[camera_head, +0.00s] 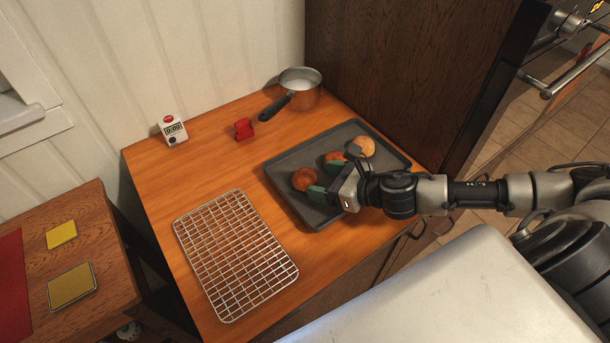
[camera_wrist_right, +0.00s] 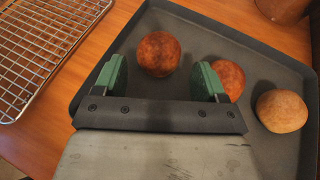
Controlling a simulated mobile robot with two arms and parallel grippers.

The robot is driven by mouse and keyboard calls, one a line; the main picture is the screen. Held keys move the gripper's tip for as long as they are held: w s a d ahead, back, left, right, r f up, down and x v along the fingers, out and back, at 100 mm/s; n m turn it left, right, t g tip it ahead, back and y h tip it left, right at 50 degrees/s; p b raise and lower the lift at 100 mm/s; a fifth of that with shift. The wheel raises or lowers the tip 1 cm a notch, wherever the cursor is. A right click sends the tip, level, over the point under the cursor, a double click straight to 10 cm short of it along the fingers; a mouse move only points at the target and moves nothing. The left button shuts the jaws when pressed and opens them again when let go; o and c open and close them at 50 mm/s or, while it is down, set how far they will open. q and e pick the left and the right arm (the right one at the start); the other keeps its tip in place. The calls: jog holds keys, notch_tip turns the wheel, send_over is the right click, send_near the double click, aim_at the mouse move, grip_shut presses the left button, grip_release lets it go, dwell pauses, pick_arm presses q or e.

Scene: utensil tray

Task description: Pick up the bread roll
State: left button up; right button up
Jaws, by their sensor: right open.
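Three bread rolls lie on a dark baking tray (camera_head: 285,165). The left roll (camera_head: 304,179) is brown, the middle roll (camera_head: 334,158) is reddish brown, and the right roll (camera_head: 364,146) is paler. My right gripper (camera_head: 327,176) is over the tray with green fingers apart. In the right wrist view, the left roll (camera_wrist_right: 158,54) sits ahead of the gap between the fingertips (camera_wrist_right: 163,75). The middle roll (camera_wrist_right: 230,80) is partly hidden behind one finger, and the pale roll (camera_wrist_right: 282,111) lies outside the fingers. The gripper holds nothing. My left gripper is not in view.
A wire cooling rack (camera_head: 235,254) lies on the wooden counter left of the tray. A saucepan (camera_head: 301,87), a red object (camera_head: 243,129) and a white timer (camera_head: 172,130) stand toward the back. A lower table (camera_head: 62,265) is at the left.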

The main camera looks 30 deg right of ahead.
aim_at(313, 178)
jog(key=p+x, duration=0.1)
jog(key=x, duration=0.3)
jog(key=shift+w+a+p, duration=0.1)
jog(key=shift+p, duration=0.3)
jog(key=shift+w+a+f, duration=0.15)
jog(key=shift+w+f, duration=0.05)
jog(key=shift+w, duration=0.05)
jog(key=c, duration=0.7)
